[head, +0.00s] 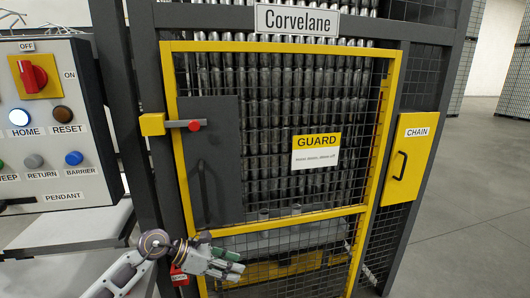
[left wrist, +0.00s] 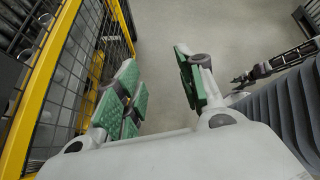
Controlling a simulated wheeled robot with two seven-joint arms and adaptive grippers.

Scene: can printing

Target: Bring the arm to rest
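My left gripper (head: 228,262) is in front of the lower part of the yellow-framed guard door (head: 290,222) in the head view. In the left wrist view its two green-padded fingers (left wrist: 163,92) stand wide apart with only floor between them, so it is open and empty. The mesh door (left wrist: 45,90) runs along the left side of that view, close to the fingers; I cannot tell whether they touch it. A dark jointed arm part (left wrist: 275,65) at the right of the wrist view may be my right arm; its fingers are too small to read.
A control panel (head: 55,120) with a red switch and several buttons stands at the left above a grey shelf (head: 70,228). A yellow latch block (head: 152,124) with a red-knobbed bolt is on the door's left edge. A yellow chain cover (head: 411,160) is at the right. Floor right is clear.

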